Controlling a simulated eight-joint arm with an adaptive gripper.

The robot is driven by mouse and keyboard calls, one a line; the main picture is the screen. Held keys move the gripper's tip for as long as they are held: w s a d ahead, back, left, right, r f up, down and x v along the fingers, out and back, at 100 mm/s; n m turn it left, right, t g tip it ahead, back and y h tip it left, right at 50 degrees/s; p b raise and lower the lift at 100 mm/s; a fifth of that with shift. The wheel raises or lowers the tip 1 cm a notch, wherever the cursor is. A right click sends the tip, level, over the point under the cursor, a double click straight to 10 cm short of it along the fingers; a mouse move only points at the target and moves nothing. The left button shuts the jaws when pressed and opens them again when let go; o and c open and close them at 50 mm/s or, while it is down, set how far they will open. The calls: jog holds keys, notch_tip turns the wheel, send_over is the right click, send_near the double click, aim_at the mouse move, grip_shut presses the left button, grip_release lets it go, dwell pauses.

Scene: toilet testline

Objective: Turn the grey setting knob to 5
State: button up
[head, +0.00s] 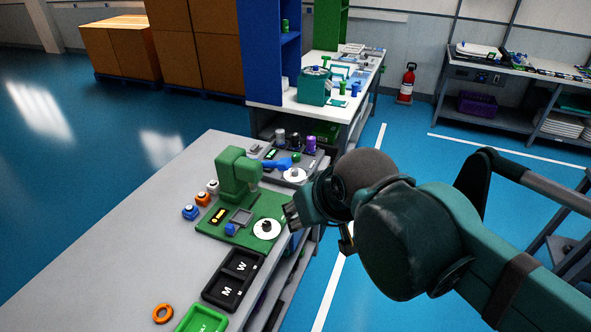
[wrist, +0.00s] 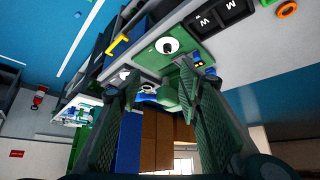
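A white round dial with a small dark knob (head: 267,228) sits on the front right of the green board (head: 245,222); it also shows in the wrist view (wrist: 167,45). A second white dial (head: 294,175) with a small knob sits on the grey board behind it. I cannot tell which knob is the grey setting knob; the numbers are too small to read. My gripper (head: 292,214) is in the air at the right of the green board, apart from both dials. In the wrist view its two fingers (wrist: 157,72) are spread wide with nothing between them.
A green machine (head: 238,172) with a blue part stands on the green board. Orange, white and blue items (head: 203,198) lie to its left. Grey, black and purple cylinders (head: 295,140) stand behind. Black trays (head: 234,278) and an orange ring (head: 163,313) lie in front. The table's left side is clear.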

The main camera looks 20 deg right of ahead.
jog(key=w+d+r+n+g+p, duration=0.2)
jog(key=w+d+r+n+p, duration=0.1)
jog(key=w+r, duration=0.8)
jog(key=n+g+p, duration=0.5)
jog(key=n, duration=0.4)
send_over(296, 170)
jog(key=f, duration=3)
jog(key=shift+s+a, duration=0.15)
jog(key=shift+a, duration=0.05)
jog(key=shift+f, duration=0.1)
jog(key=shift+f, duration=3.75)
